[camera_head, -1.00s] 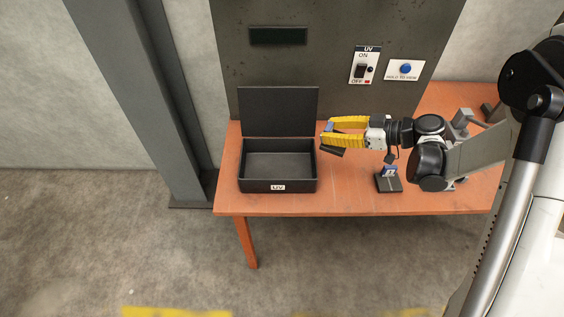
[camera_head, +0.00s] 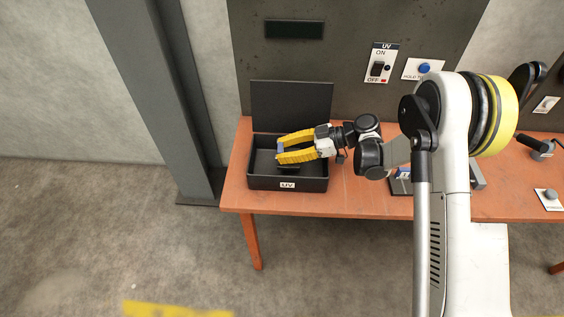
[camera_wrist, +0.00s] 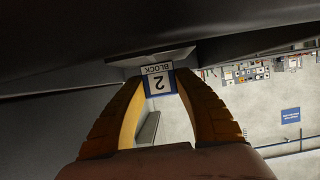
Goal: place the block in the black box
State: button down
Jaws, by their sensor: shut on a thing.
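The block (camera_wrist: 158,78) has a blue and white label reading "BLOCK 2" and a grey body behind it. My gripper (camera_wrist: 159,92) has yellow fingers closed on both sides of the label in the wrist view. In the head view, my gripper (camera_head: 280,150) reaches in from the right over the open black box (camera_head: 260,183), with its tips above the box's interior. A small blue part of the block (camera_head: 279,147) shows between the tips; the rest is mostly hidden by the fingers. I cannot tell whether the block touches the box floor.
The box's lid (camera_head: 291,105) stands open at the back. The box, marked UV, sits at the left end of the orange table (camera_head: 345,200). A dark panel with a UV switch (camera_head: 379,63) and a blue button (camera_head: 424,69) rises behind. A small labelled stand (camera_head: 402,175) is right of the box.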

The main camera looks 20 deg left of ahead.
jog(key=shift+a+f+b, duration=0.1)
jog(key=shift+f+b, duration=0.85)
jog(key=shift+f, duration=1.05)
jog(key=shift+f, duration=0.2)
jog(key=c, duration=1)
grip_release()
jog(key=shift+o, duration=0.2)
jog(key=shift+r, duration=0.1)
jog(key=shift+d+r, duration=0.2)
jog(key=shift+r, duration=0.05)
jog(key=p+v, duration=0.4)
jog(key=v, duration=0.7)
jog(key=shift+w+d, duration=0.1)
jog(key=shift+d, duration=0.2)
